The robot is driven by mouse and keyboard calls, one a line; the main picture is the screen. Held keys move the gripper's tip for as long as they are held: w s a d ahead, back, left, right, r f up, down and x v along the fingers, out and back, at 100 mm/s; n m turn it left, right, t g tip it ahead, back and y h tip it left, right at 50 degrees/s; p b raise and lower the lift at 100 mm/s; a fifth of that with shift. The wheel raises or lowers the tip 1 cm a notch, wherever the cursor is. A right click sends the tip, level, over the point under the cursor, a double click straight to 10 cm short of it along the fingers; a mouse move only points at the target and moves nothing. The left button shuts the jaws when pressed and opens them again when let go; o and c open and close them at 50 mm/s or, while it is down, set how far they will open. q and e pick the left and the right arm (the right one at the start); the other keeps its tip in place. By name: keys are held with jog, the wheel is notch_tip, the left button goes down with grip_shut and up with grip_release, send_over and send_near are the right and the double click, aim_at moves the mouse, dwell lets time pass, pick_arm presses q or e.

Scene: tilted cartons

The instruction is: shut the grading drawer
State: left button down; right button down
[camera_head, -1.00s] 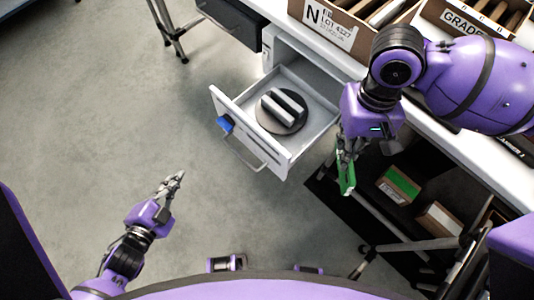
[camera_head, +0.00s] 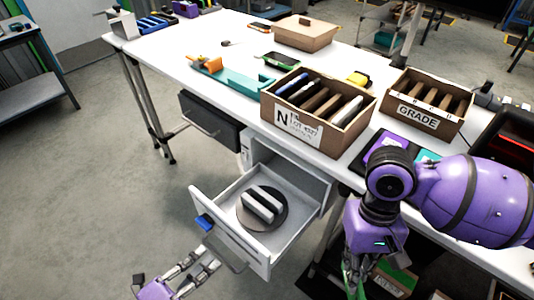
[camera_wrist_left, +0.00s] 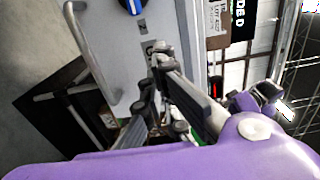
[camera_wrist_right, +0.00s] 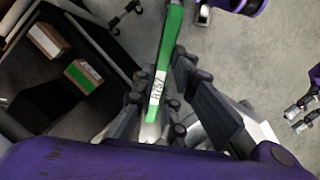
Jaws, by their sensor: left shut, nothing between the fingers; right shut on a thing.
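The white drawer (camera_head: 233,243) stands pulled out from the grey cabinet under the bench. A blue piece (camera_head: 204,222) and a bar handle (camera_head: 226,256) are on its front. Inside lies a dark round disc (camera_head: 250,222) with two grey bars (camera_head: 264,203) on it. My left gripper (camera_head: 208,262) is shut and empty, just in front of the drawer front near the handle. The left wrist view shows the drawer front (camera_wrist_left: 115,50) close beyond the fingers; contact is unclear. My right gripper (camera_wrist_right: 158,105) is shut on a green labelled strip (camera_wrist_right: 168,50), right of the drawer.
The white bench (camera_head: 190,40) carries an N-labelled carton (camera_head: 298,125) and a GRADE carton (camera_head: 416,117), both with slabs inside. A dark drawer unit (camera_head: 208,120) hangs left of the white drawer. Small cartons (camera_wrist_right: 48,40) lie on a dark surface below. Floor on the left is clear.

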aim_at(232, 237)
pick_arm(q)
jog(key=x, duration=0.6)
jog(key=shift+p, duration=0.4)
pick_arm(e)
jog(key=shift+w+r, duration=0.15)
jog(key=shift+r, duration=0.55)
pick_arm(q)
jog(key=shift+w+d, duration=0.1)
